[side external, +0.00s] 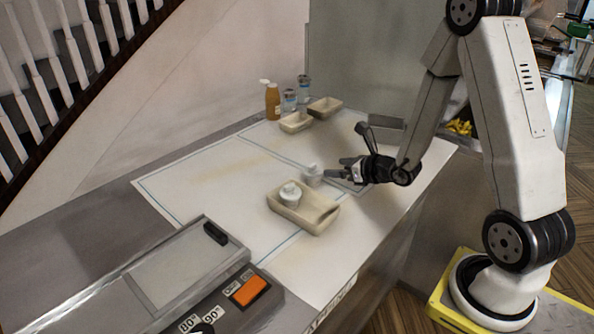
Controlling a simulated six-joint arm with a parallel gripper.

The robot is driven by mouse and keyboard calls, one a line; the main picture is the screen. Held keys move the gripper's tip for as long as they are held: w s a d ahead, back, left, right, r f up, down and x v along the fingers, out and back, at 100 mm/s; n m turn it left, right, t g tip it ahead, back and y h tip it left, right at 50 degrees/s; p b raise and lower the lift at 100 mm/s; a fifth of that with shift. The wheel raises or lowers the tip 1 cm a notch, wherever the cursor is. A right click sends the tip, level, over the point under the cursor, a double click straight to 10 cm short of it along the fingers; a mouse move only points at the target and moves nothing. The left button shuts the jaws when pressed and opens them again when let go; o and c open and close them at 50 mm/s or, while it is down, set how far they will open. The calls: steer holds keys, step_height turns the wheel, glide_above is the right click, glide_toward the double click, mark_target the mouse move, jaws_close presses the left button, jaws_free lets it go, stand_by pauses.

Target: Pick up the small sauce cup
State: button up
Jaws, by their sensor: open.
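A small white sauce cup (290,194) sits in a beige tray (320,221) on the white work surface. A second small whitish cup (312,176) stands just behind the tray, close to the fingertips of my gripper. My gripper (338,169) is open, low over the surface, and points left toward this second cup. I cannot tell whether the fingers touch it or are beside it. No cup is seen held.
Two more beige trays (296,123) (325,107) stand at the back, beside a brown sauce bottle (272,101) and shaker-like containers (303,89). A fryer unit with an orange switch (250,291) is at the front left. The left of the white surface (205,180) is clear.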

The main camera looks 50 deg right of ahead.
mark_target(314, 166)
steer(key=shift+x, duration=1.3)
steer(key=shift+x, duration=2.65)
jaws_close()
